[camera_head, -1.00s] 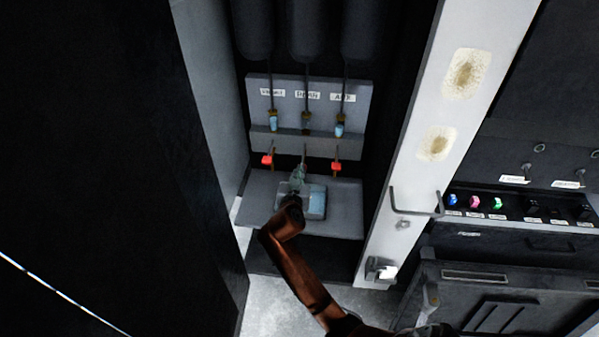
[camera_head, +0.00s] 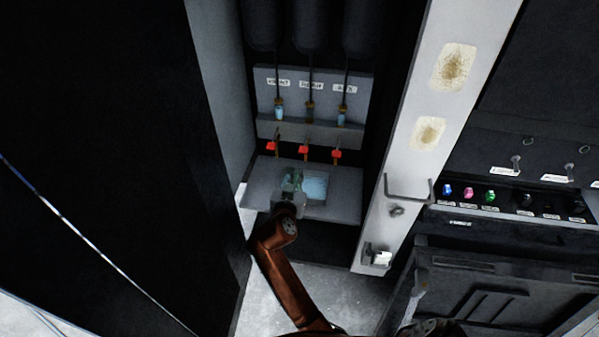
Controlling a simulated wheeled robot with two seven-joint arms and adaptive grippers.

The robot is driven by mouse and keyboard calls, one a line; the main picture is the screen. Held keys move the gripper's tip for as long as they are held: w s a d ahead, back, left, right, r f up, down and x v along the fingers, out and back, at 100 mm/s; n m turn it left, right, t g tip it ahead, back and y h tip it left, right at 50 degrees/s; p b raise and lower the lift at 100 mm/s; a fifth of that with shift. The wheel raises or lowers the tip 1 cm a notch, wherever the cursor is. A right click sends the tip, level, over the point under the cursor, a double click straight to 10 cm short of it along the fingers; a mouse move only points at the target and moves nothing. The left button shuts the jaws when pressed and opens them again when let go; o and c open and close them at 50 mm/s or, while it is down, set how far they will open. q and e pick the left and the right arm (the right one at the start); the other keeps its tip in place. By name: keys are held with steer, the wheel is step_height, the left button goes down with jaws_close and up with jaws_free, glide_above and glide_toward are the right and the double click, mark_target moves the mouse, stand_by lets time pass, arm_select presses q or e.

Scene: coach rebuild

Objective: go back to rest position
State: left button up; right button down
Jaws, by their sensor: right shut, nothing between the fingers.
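My right gripper (camera_head: 291,184) is in the head view, at the end of my brown arm that comes up from the bottom. It is shut and empty. It is above the left part of a light blue, shallow tray or pad on the grey shelf (camera_head: 345,202). I cannot tell whether it touches the pad. The pad (camera_head: 316,188) shows to the right of the gripper. Behind it are several red valve handles, among them a middle one (camera_head: 304,150) and a right one (camera_head: 337,154). My left gripper is not in view.
A white post with a handle (camera_head: 407,190) stands right of the alcove. A dark panel (camera_head: 90,150) fills the left. At the right is a rack with coloured knobs (camera_head: 468,194) above a dark cabinet (camera_head: 500,275). Pale floor (camera_head: 345,300) shows below the shelf.

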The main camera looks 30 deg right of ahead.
steer(key=s+d+f+n+g+y, duration=0.1)
steer(key=s+d+f+g+y, duration=0.15)
steer(key=s+f, duration=0.55)
steer(key=s+d+f+n+g+y, duration=0.15)
steer(key=s+d+f, duration=0.35)
steer(key=f, duration=0.5)
steer(key=s+a+f+n+g+y, duration=0.1)
steer(key=s+f+n+g+y, duration=0.15)
steer(key=s, duration=0.65)
steer(key=s+a+f+n+g+y, duration=0.15)
steer(key=s+f, duration=0.25)
steer(key=s, duration=0.5)
steer(key=s+a+f+n+g+y, duration=0.15)
steer(key=s+f, duration=0.25)
steer(key=s, duration=0.5)
steer(key=s+a+f, duration=0.1)
steer(key=s+f, duration=0.2)
steer(key=f, duration=1.3)
steer(key=s+a+f, duration=0.1)
steer(key=s+f, duration=0.1)
steer(key=f, duration=1.3)
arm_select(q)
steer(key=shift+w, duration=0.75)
arm_select(e)
steer(key=s+f+n+g, duration=0.1)
steer(key=s+f+g, duration=0.1)
steer(key=s+f, duration=1.3)
steer(key=s, duration=0.4)
steer(key=shift+d, duration=0.25)
